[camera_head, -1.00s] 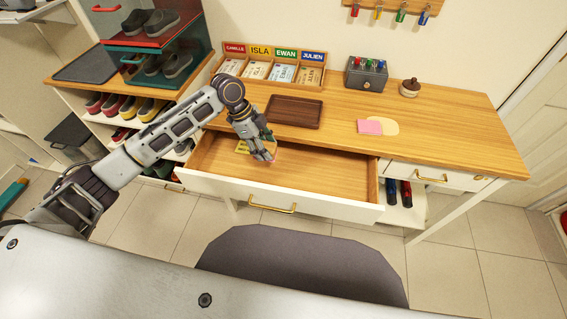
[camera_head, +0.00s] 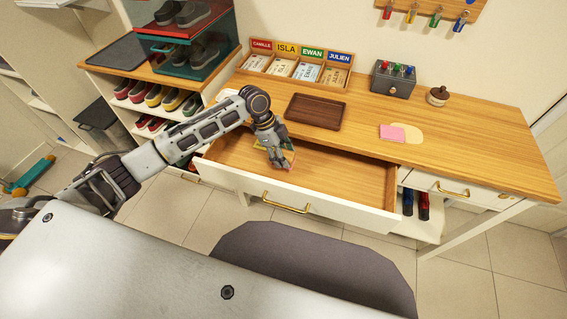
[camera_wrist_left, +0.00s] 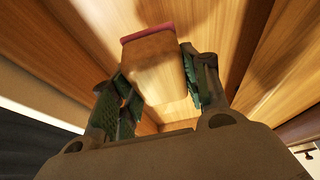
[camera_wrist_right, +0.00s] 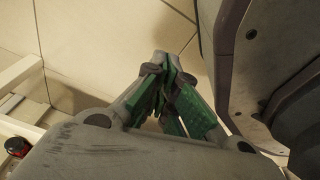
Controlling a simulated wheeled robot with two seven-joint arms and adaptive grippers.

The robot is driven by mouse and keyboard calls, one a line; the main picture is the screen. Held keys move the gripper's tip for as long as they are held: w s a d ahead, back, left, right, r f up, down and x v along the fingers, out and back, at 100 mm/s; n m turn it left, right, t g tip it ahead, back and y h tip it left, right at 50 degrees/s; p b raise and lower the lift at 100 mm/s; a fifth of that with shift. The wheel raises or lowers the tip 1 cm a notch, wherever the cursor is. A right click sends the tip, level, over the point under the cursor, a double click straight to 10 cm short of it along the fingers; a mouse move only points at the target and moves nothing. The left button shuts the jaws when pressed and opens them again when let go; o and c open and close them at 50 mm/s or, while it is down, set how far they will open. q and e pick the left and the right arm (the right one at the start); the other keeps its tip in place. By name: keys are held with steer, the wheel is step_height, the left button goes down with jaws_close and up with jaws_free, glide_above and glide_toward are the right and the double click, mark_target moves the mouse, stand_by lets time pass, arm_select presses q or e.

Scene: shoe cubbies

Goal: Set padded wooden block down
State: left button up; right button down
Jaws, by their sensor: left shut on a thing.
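The padded wooden block (camera_wrist_left: 158,72) shows in the left wrist view as pale wood with a dark pink pad along its far end. My left gripper (camera_wrist_left: 160,95) is shut on it, with a green-padded finger on each side. In the head view my left gripper (camera_head: 279,160) is inside the open desk drawer (camera_head: 340,178), towards its left end. The block is mostly hidden there by the fingers. I cannot tell whether it touches the drawer floor. My right gripper (camera_wrist_right: 165,95) is shut and empty above the tiled floor in the right wrist view.
The drawer's right part is clear. On the desk above are a brown tray (camera_head: 316,112), a name-card rack (camera_head: 297,66), a grey switch box (camera_head: 393,78) and a pink pad (camera_head: 391,132).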

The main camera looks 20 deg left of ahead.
arm_select(q)
steer(key=shift+f, duration=0.5)
step_height(320, 180, down, 3)
steer(key=shift+b, duration=0.3)
steer(key=shift+f, duration=0.35)
arm_select(e)
steer(key=shift+w+a+r, duration=0.25)
steer(key=shift+w+a, duration=0.4)
steer(key=shift+a, duration=0.1)
arm_select(q)
steer(key=shift+f, duration=0.15)
arm_select(e)
steer(key=shift+s+d, duration=0.1)
arm_select(q)
steer(key=o, duration=1)
steer(key=shift+o, duration=0.2)
arm_select(e)
steer(key=shift+d, duration=0.6)
steer(key=shift+f, duration=0.1)
